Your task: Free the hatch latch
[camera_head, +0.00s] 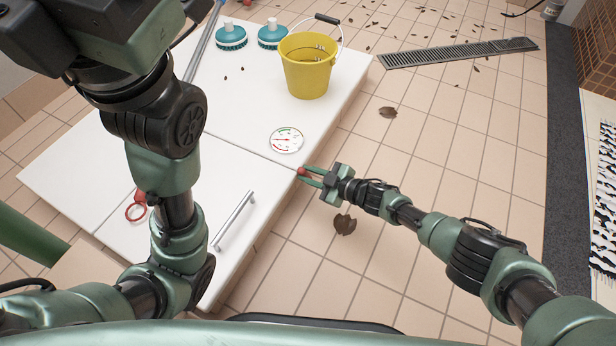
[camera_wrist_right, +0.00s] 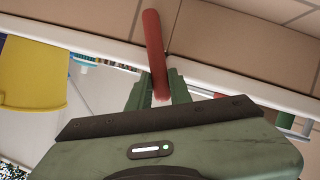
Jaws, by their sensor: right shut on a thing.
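The red latch (camera_head: 302,171) sits at the right edge of the white cabinet, by the seam between its two panels. My right gripper (camera_head: 311,176) is shut on it. In the right wrist view the latch (camera_wrist_right: 155,48) is a red rod held between the fingertips (camera_wrist_right: 158,92), sticking out past them. The near white panel, which looks like the hatch (camera_head: 185,215), lies flat and carries a grey bar handle (camera_head: 233,220). My left arm crosses the left of the head view; its fingers are out of view.
A yellow bucket (camera_head: 307,75), two teal brushes (camera_head: 231,38) and a round gauge (camera_head: 286,140) are on the far panel. A red ring (camera_head: 136,211) is at the left. Brown leaves (camera_head: 345,224) lie on the tiled floor, with a drain grate (camera_head: 460,53) beyond.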

